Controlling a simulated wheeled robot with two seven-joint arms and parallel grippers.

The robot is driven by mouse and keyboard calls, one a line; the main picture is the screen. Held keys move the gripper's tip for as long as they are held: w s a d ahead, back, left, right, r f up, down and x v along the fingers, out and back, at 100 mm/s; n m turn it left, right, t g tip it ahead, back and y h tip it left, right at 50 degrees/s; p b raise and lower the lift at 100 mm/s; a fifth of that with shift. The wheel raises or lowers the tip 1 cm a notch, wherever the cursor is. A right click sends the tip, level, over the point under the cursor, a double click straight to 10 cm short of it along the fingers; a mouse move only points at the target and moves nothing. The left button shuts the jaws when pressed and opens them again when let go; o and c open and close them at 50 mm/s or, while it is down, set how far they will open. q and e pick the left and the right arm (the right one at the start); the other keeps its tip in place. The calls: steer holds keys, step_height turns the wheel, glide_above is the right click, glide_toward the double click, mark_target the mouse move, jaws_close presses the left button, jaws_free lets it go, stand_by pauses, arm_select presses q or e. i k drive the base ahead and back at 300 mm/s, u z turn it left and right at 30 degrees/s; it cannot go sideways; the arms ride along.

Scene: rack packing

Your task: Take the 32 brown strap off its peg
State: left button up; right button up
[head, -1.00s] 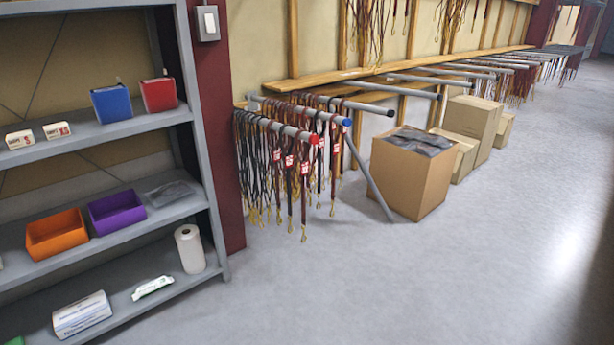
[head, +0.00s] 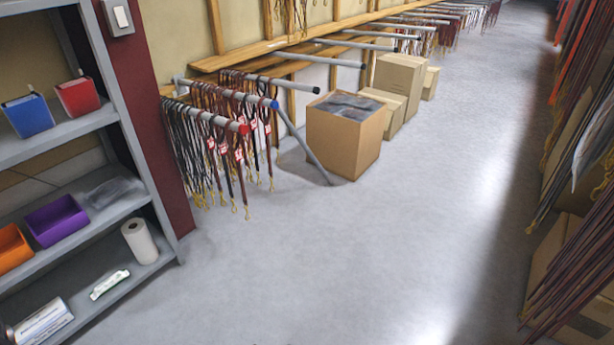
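Several straps hang from a rack of grey pegs at the left. Brown straps (head: 238,180) and black straps (head: 185,150) hang on the pegs, some with red and white tags. The front peg has a red tip (head: 243,129), one behind it a blue tip (head: 274,104), and another a dark tip (head: 315,90). The tags are too small to read, so I cannot tell which strap is number 32. Neither of my grippers is in view.
A grey shelf unit (head: 125,200) with bins and a paper roll stands at the left. An open cardboard box (head: 345,145) and closed boxes (head: 400,80) stand past the pegs. More straps (head: 575,270) hang at the right edge. The grey floor (head: 330,260) between is clear.

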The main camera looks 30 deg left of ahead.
mark_target(238, 152)
steer(key=z, duration=0.1)
steer(key=i, duration=2.9)
steer(key=u, duration=3.2)
steer(key=k, duration=0.15)
steer(key=z, duration=0.9)
steer(key=i, duration=0.45)
